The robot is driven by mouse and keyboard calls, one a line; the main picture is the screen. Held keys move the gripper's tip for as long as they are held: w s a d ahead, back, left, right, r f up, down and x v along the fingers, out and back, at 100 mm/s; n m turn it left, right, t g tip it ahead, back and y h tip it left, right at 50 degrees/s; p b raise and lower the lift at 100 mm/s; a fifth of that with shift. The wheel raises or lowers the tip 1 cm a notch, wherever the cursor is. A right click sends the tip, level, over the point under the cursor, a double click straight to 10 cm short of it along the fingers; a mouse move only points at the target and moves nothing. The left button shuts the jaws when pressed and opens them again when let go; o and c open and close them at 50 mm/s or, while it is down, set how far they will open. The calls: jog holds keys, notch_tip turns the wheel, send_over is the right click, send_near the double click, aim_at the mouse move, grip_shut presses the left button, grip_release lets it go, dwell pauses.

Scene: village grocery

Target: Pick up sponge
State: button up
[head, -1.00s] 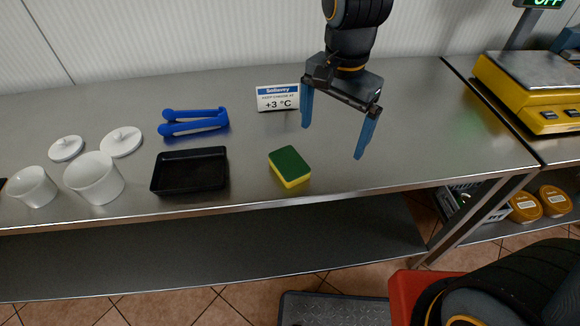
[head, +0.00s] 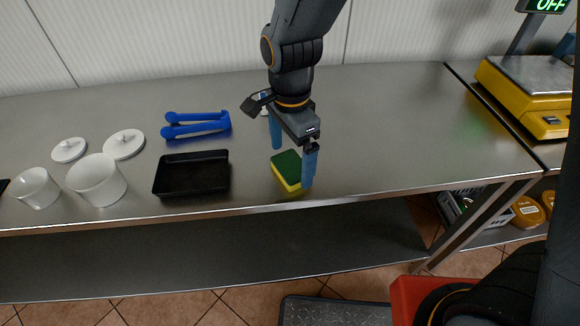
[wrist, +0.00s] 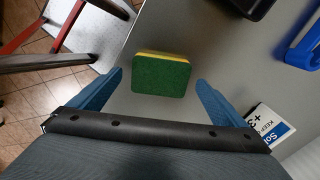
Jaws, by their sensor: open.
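The sponge (head: 287,168), green on top with a yellow layer below, lies flat on the steel table near its front edge. It also shows in the wrist view (wrist: 161,76), ahead of and between my two blue fingers. My gripper (head: 293,167) is open and empty above the sponge, with one finger on its far side and the other in front of its right side in the head view. The fingers also show wide apart in the wrist view (wrist: 160,82). I cannot tell the exact height of the fingertips over the table.
A black tray (head: 192,190) lies left of the sponge, with blue tongs (head: 197,124) behind it. White pots (head: 98,181) and lids stand farther left. The price sign (wrist: 268,127) is mostly hidden behind my gripper in the head view. The table right of the sponge is clear up to the yellow scale (head: 520,95).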

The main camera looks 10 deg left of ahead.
aim_at(291, 165)
jog(key=shift+f, duration=0.75)
jog(key=c, duration=1.2)
notch_tip(291, 165, up, 10)
jog(key=b, duration=0.1)
